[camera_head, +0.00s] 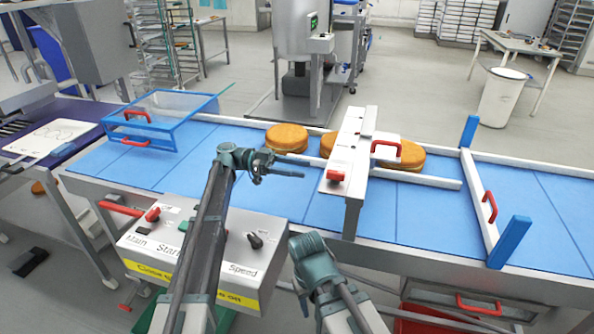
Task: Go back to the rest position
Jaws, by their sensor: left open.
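My left gripper (281,172) is open and empty. It is in the air over the near part of the blue conveyor belt (235,142), to the left of the white bridge across the belt, with its fingers pointing right. My left arm rises in front of the control box. My right arm comes in from the bottom centre and is bent in front of the conveyor. The jaws of my right gripper do not show.
A control box (185,232) with knobs and switches stands at the near edge. The white bridge (350,150) crosses the belt, with several brown round cakes (287,139) around it. A blue-framed clear guard (165,108) is at left. A white frame (481,190) stands at right.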

